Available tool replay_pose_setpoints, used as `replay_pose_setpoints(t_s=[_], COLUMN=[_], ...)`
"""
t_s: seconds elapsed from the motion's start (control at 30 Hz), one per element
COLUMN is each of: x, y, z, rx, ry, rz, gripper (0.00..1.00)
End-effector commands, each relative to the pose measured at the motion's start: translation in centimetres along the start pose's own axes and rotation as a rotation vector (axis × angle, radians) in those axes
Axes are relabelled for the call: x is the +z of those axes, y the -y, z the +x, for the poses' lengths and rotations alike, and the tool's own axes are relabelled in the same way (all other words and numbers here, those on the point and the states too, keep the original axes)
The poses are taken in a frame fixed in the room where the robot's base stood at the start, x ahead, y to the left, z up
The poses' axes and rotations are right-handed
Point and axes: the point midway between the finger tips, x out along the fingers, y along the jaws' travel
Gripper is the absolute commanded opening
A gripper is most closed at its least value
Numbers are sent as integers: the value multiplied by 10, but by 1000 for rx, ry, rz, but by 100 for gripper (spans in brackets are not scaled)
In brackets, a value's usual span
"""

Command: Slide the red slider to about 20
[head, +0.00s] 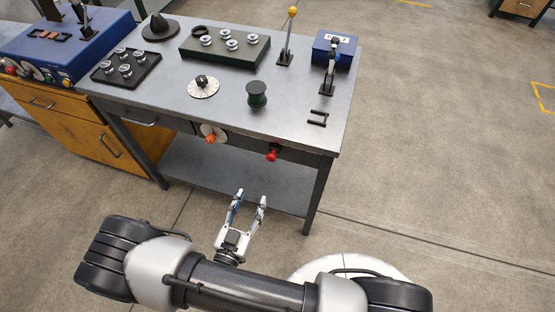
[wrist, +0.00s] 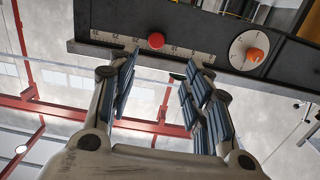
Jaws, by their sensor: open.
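The red slider (head: 273,152) is a round red knob on the table's front panel, below the tabletop edge. My gripper (head: 250,196) is open and empty, in front of and below the table edge. In the wrist view my gripper's fingers (wrist: 163,62) point toward the rail. The red slider appears between the fingertips and beyond them, apart from them.
An orange knob on a white dial (wrist: 255,54) is beside the scale; it also shows in the head view (head: 210,138). A lower shelf (head: 220,170) lies beneath.

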Motion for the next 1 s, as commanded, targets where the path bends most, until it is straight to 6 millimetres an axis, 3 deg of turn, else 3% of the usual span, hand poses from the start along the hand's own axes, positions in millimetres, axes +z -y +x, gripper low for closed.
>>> replay_pose_setpoints(t_s=[0.13,0.27,0.8,1.0], x=[-1,-1,-5,-7], y=[-6,-7,-7,-6], z=[-2,12,125,156], rx=[-5,0,1,-2], ry=[-48,-48,-46,-45], rz=[-19,-19,-16,-17], gripper=[45,45,45,45])
